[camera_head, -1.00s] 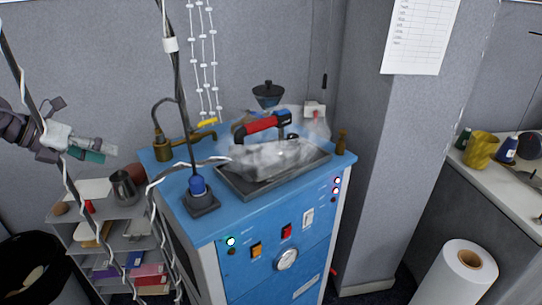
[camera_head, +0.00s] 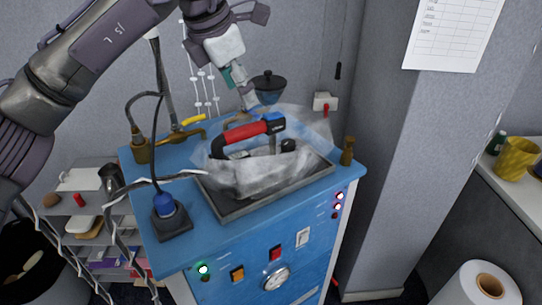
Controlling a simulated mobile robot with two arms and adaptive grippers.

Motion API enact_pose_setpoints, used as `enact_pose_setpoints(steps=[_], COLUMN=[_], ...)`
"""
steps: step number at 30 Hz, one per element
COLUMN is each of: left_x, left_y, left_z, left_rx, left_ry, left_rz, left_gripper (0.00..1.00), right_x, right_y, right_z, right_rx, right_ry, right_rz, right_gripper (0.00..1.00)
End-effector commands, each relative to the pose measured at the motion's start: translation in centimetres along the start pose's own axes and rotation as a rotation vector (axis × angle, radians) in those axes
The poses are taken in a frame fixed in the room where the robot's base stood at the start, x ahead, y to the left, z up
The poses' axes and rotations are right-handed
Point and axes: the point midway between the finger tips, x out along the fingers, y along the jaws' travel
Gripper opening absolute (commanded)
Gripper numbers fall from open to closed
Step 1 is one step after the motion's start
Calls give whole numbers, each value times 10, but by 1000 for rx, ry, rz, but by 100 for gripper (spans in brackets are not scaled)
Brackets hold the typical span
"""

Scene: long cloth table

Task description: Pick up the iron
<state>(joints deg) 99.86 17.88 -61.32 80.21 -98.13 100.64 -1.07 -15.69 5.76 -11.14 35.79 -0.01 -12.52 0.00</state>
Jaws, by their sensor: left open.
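The iron (camera_head: 262,172) rests upright on a dark metal tray (camera_head: 238,213) on top of the blue machine. Its red and black handle (camera_head: 246,131) with a blue end is on top, and whitish steam blurs its body. My left arm comes in from the upper left. My left gripper (camera_head: 246,98) points down just behind and above the handle, apart from it as far as I can tell. It is open, and its fingertips are partly hard to make out. My right gripper is not in view.
The blue machine (camera_head: 215,248) has brass taps (camera_head: 140,145) and a blue-capped fitting (camera_head: 165,205) at left. A cable (camera_head: 150,180) runs to the iron. Shelves stand left, a grey pillar right.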

Motion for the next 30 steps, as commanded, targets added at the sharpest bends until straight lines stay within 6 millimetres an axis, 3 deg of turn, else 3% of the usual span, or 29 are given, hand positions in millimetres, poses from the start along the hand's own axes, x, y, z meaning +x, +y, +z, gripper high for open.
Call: enact_pose_setpoints(steps=[11, 17, 22, 30], left_x=[67, 80, 102, 129], left_y=[0, 0, 0, 0], left_z=[0, 0, 1, 0], left_rx=[-2, -2, -2, -2], left_ry=[2, 1, 3, 0], left_rz=[-3, -3, -5, -1], left_gripper=[59, 59, 59, 59], right_x=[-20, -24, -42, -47], right_y=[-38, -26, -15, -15], right_z=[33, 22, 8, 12], right_rx=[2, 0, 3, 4], right_ry=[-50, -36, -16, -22], right_rz=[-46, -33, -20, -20], right_gripper=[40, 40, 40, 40])
